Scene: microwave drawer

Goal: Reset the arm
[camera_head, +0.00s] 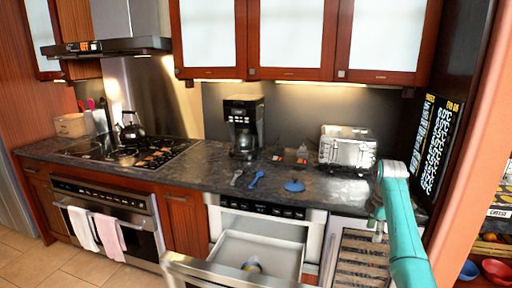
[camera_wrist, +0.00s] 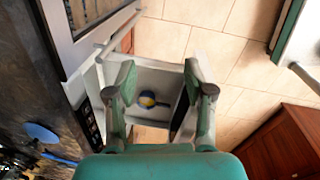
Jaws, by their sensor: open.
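My arm (camera_head: 403,235) reaches up at the right of the head view, in front of the counter. My gripper (camera_wrist: 160,82) is open and empty in the wrist view, its two fingers apart. Below and between the fingers is the pulled-out microwave drawer (camera_head: 270,249), and its interior also shows in the wrist view (camera_wrist: 160,77). A small round blue and yellow item (camera_wrist: 147,99) lies in the drawer, partly hidden by the drawer front in the head view (camera_head: 252,265). The gripper touches nothing that I can see; its fingertips are not clear in the head view.
The dark counter (camera_head: 205,172) holds a coffee maker (camera_head: 243,126), a toaster (camera_head: 347,148), a blue lid (camera_head: 294,186) and blue utensil (camera_head: 256,179). A stove (camera_head: 130,150) stands left. A slatted wine cooler (camera_head: 358,262) is right of the drawer. Tiled floor (camera_wrist: 225,45) is open.

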